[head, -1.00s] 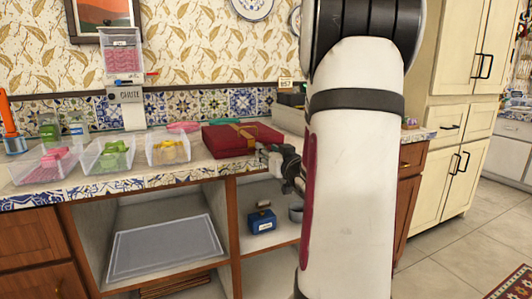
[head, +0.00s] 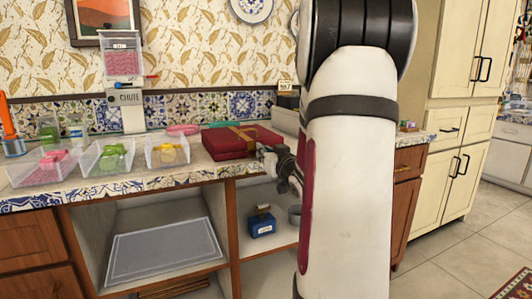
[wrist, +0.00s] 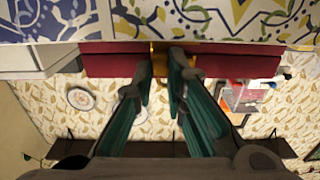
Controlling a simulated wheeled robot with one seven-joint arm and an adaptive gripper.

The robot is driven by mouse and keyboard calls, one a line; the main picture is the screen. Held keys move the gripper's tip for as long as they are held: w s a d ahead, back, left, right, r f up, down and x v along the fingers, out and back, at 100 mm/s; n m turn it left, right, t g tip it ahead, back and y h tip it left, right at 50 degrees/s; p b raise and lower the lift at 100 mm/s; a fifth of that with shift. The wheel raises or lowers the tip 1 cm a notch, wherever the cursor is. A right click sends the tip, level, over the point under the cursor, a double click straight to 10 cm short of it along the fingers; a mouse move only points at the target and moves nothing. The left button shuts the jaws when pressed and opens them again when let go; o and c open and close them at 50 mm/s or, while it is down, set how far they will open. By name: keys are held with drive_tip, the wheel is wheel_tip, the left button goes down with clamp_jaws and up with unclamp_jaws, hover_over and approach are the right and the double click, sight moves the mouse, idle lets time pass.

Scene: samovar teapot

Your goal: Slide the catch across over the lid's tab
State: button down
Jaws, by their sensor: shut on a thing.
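In the wrist view, which is upside down, the red box (wrist: 115,58) spans the picture. My gripper's fingers (wrist: 164,62) are close together around a small gold piece (wrist: 159,58) at the box front, seemingly the catch. The fingertips hide most of it. The lid's tab cannot be made out.
Clear bins with pink (head: 50,165), green (head: 110,158) and yellow (head: 170,152) pieces stand left of the box. A chute dispenser (head: 126,100) stands behind them. A blue case (head: 262,222) sits on the shelf below. The tiled counter edge (head: 150,183) runs close under my gripper.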

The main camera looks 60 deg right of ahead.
drive_tip(key=shift+w+a+b, duration=0.25)
drive_tip(key=shift+w+a, duration=0.2)
drive_tip(key=shift+a, duration=0.25)
drive_tip(key=shift+w+a+b, duration=0.25)
drive_tip(key=shift+w+a, duration=0.15)
drive_tip(key=shift+a, duration=0.25)
drive_tip(key=c, duration=1.6)
unclamp_jaws()
drive_tip(key=shift+a, duration=0.1)
drive_tip(key=v, duration=1.2)
